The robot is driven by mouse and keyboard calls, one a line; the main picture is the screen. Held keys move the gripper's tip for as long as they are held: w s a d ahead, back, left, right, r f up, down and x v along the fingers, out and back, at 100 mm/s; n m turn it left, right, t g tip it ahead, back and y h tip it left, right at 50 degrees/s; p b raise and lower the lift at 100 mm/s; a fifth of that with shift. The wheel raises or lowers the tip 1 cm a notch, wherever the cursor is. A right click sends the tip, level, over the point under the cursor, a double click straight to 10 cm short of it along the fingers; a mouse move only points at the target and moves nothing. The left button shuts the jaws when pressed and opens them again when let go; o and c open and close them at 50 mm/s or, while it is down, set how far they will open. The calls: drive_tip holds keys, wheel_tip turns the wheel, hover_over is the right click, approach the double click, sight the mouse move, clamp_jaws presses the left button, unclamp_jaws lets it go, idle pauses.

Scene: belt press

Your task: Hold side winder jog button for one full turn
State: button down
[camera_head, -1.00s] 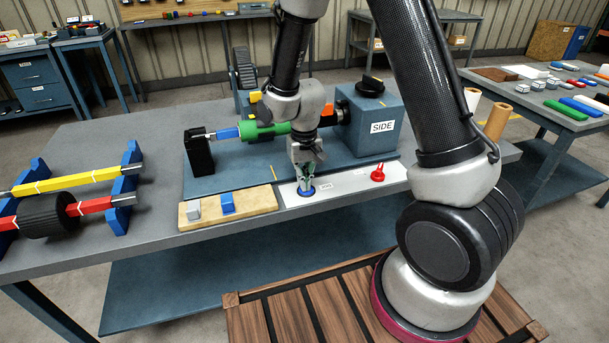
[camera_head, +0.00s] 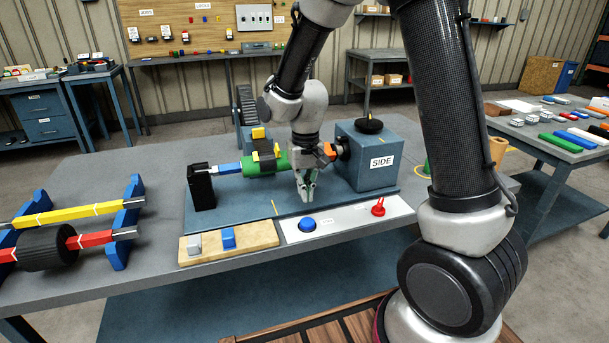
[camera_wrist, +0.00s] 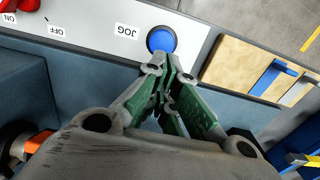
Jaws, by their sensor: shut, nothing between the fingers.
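The side winder (camera_head: 366,158) is a blue box labelled SIDE on a blue base plate, with a shaft running left to a black support (camera_head: 201,187). A green roll (camera_head: 264,163) sits on the shaft, with yellow and black parts. The round blue jog button (camera_head: 307,225) is on the white panel in front and also shows in the wrist view (camera_wrist: 162,40), beside a JOG label. My gripper (camera_head: 307,198) is shut and empty, above the base plate behind the button and apart from it. In the wrist view my gripper (camera_wrist: 160,80) points towards the button.
A red switch (camera_head: 378,207) stands on the panel, right of the button. A wooden board (camera_head: 229,241) with a grey and a blue block lies to the left. Racks with yellow and red bars and a black roll (camera_head: 48,245) fill the table's left end.

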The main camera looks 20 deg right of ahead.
wheel_tip(320, 180, up, 5)
drive_tip(key=shift+r, duration=0.15)
idle(1.6)
drive_tip(key=s+d+r+t, duration=0.2)
drive_tip(key=s+d+r, duration=0.5)
drive_tip(key=s, duration=0.3)
drive_tip(key=s+d+r+t, duration=0.2)
drive_tip(key=s+d+r, duration=0.5)
drive_tip(key=s, duration=0.4)
drive_tip(key=shift+s+r, duration=0.25)
drive_tip(key=shift+r, duration=0.15)
drive_tip(key=shift+d, duration=0.1)
idle(1.4)
